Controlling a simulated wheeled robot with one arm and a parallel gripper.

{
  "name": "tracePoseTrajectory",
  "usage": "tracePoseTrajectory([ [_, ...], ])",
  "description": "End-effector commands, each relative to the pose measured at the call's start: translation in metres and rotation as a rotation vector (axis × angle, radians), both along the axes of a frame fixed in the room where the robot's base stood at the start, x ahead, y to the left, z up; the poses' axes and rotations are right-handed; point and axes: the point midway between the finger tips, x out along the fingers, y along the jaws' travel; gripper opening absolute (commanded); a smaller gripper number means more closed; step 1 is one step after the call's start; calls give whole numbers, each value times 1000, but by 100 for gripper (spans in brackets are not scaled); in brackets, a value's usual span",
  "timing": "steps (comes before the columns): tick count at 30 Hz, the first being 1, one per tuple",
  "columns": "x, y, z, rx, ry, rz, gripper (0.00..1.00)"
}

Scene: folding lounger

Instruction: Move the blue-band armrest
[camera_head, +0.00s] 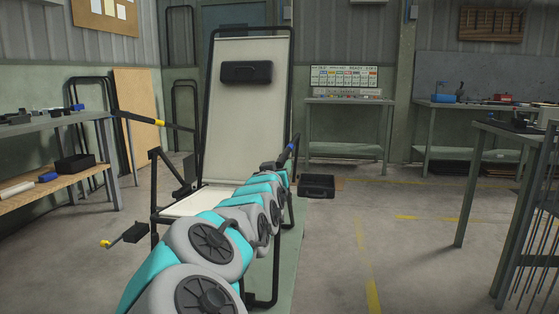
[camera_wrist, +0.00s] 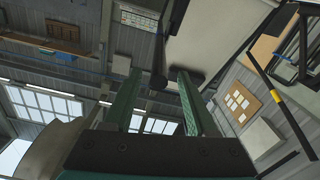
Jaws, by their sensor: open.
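The folding lounger has a cream backrest (camera_head: 243,120) standing almost upright in a dark frame, with a dark pad near its top. The blue-band armrest (camera_head: 291,149) is a dark bar at the lounger's right side, partly hidden by my arm. The yellow-band armrest (camera_head: 150,120) slopes at the left side; it also shows in the wrist view (camera_wrist: 281,107). My gripper (camera_wrist: 158,76) is open, with two green fingers apart. A dark bar end shows between or behind the fingertips; I cannot tell whether it is the blue-band armrest. In the head view my arm hides the gripper.
A workbench with a shelf (camera_head: 60,122) stands at the left. A dark open case (camera_head: 317,186) lies on the floor right of the lounger. A table (camera_head: 348,101) stands at the back and another bench (camera_head: 500,124) at the right. The floor at centre right is clear.

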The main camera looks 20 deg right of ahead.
Motion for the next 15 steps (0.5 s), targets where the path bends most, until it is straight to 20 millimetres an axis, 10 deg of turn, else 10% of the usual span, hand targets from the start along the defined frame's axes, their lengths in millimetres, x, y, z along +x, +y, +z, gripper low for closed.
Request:
tracePoseTrajectory([
  [15, 52, -36, 1, -3, 1, -2, 57],
])
